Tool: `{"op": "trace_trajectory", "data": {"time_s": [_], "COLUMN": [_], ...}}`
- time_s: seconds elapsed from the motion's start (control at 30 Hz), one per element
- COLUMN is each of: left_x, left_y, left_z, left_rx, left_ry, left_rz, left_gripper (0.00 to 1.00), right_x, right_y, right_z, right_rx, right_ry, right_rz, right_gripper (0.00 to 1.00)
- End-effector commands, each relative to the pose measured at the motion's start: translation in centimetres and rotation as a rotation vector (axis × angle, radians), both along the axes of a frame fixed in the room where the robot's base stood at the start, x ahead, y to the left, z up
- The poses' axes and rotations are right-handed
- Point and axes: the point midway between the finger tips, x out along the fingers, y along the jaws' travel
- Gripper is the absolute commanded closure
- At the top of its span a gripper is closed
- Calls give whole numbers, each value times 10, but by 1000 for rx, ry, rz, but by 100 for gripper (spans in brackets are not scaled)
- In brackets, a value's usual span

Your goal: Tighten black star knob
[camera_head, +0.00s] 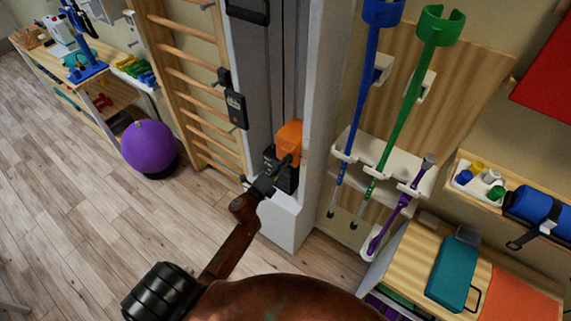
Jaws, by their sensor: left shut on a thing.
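An orange carriage (290,138) sits on the grey upright column (262,85) of a wall unit, with a black block (285,176) just below it. My left gripper (268,181) reaches up from below to the black block's front. It is shut on a small dark part there, which I take as the black star knob. The gripper hides most of the knob, so its shape and how far it is turned cannot be seen. My right gripper is not in view.
Wooden wall bars (200,90) and a purple ball (149,147) are to the left. A rack with blue and green crutches (400,95) and a purple cane (398,208) is close on the right. A low cabinet with a teal case (453,272) stands lower right. Wooden floor (75,200) at left is clear.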

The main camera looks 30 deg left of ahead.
Motion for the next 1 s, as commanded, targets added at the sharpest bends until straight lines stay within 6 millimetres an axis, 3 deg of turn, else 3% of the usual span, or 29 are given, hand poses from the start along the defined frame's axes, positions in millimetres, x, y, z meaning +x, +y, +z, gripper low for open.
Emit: {"op": "trace_trajectory", "data": {"time_s": [0.57,0.6,0.83,1.0], "left_x": [0,0,0,0], "left_y": [1,1,0,0], "left_z": [0,0,0,0], "left_rx": [34,34,32,32], "left_ry": [-1,-2,-3,-3], "left_rz": [2,2,1,0], "left_gripper": [99,72,57,57], "right_x": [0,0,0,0], "right_y": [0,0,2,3], "right_z": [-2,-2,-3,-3], "right_rx": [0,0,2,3], "right_ry": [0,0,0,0], "right_rz": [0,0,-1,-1], "right_gripper": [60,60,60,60]}}
